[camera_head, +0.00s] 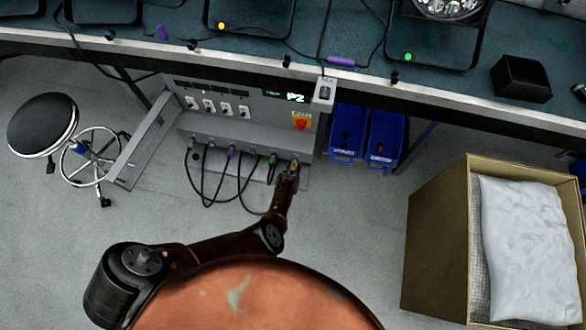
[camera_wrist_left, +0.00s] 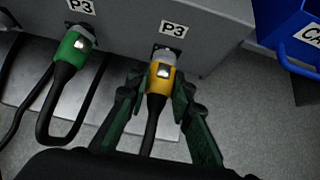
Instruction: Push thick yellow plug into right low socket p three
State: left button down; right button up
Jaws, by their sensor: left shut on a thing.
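The thick yellow plug (camera_wrist_left: 159,78) is held between the two fingers of my left gripper (camera_wrist_left: 160,88), with its black cable running back between them. Its grey metal end meets the right low socket (camera_wrist_left: 162,47) under a P3 label (camera_wrist_left: 173,29). I cannot tell how deep it sits. In the head view my left gripper (camera_head: 292,176) is at the lower right of the grey panel box (camera_head: 250,140), and the yellow plug (camera_head: 294,165) shows small at its tip. My right gripper is not in view.
A green plug (camera_wrist_left: 73,46) sits in the neighbouring socket to the left, also labelled P3. Black cables hang below the box. Blue bins (camera_head: 347,132) hang to the right. A stool (camera_head: 43,124) stands left and a cardboard box (camera_head: 437,235) right.

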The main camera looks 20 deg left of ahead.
pick_arm(q)
jog(key=shift+w+a, duration=0.1)
jog(key=shift+w, duration=0.45)
jog(key=c, duration=1.6)
grip_release()
jog(key=shift+s, duration=0.1)
